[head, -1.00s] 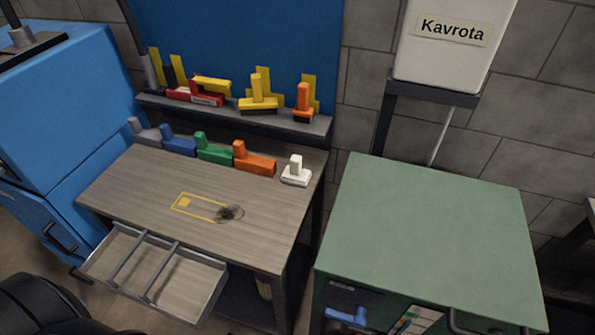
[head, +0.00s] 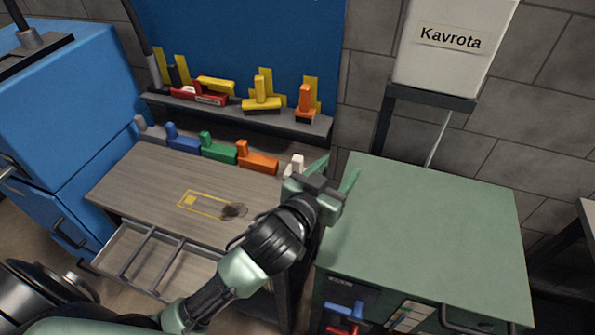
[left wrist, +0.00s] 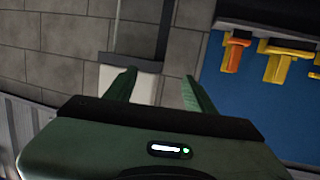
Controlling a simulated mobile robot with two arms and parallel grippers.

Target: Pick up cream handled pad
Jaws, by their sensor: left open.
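The cream handled pad (head: 297,162) stands at the right end of the row of handled blocks along the back of the wooden bench, its upright handle showing. My left gripper (head: 335,168) is open and empty, just right of the pad, near the gap between bench and green cabinet. Its body hides the pad's lower part. In the left wrist view the two green fingers (left wrist: 160,88) are spread apart. A pale surface shows behind them, and I cannot make out the pad there. My right gripper is not in view.
Orange (head: 256,160), green (head: 217,150), blue (head: 181,140) and grey (head: 149,131) handled blocks stand left of the pad. A shelf (head: 222,114) with yellow, red and orange pieces runs behind. The green cabinet top (head: 430,225) is clear. A divided drawer (head: 185,270) is open below the bench.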

